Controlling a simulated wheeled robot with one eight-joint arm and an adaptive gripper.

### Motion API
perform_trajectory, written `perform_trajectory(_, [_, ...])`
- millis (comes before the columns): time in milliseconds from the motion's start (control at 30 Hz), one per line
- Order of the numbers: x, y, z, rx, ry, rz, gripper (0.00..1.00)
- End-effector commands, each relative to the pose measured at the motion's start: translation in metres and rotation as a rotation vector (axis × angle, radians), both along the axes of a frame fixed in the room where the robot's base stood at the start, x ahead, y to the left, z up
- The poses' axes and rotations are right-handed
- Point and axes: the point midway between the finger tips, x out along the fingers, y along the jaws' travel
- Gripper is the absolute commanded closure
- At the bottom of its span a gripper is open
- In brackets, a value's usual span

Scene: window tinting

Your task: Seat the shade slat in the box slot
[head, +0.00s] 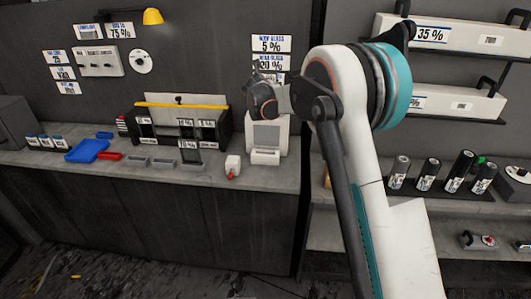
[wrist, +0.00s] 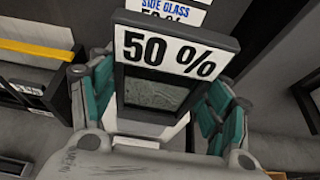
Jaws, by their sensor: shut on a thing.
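The shade slat (wrist: 172,53) has a white "50 %" label across its top and a dark see-through pane (wrist: 155,94) below. In the wrist view my gripper (wrist: 158,100) is shut on it, with teal fingers at its left and right sides. In the head view my gripper (head: 260,80) is in front of the back wall above the counter, and I cannot make out the slat there. The dark slot box (head: 180,125) with a yellow bar stands on the counter, left of my gripper, with several labelled slats. Part of it shows in the wrist view (wrist: 40,68).
A white device (head: 267,143) with a grey panel stands below my gripper. A small white-and-red bottle (head: 232,166), grey trays (head: 163,163), a red tray (head: 109,156) and a blue tray (head: 87,150) lie on the counter (head: 210,176). Shelves with rolls are at right.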

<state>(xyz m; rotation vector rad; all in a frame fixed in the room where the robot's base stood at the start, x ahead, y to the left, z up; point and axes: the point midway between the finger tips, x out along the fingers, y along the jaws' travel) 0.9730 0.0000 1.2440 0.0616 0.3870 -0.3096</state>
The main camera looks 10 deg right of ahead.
Motion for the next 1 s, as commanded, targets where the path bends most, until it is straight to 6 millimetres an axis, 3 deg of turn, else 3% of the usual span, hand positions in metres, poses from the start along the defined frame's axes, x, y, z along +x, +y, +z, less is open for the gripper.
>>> perform_trajectory(33, [0.0, 0.0, -0.019, 0.0, 0.0, 0.0, 0.54])
perform_trajectory(100, [0.0, 0.0, -0.037, 0.0, 0.0, 0.0, 0.54])
perform_trajectory(700, [-0.001, 0.0, -0.181, 0.0, 0.0, 0.0, 0.54])
perform_trajectory(833, [-0.001, 0.0, -0.2, 0.0, 0.0, 0.0, 0.54])
perform_trajectory(1000, [-0.001, 0.0, -0.209, 0.0, 0.0, 0.0, 0.54])
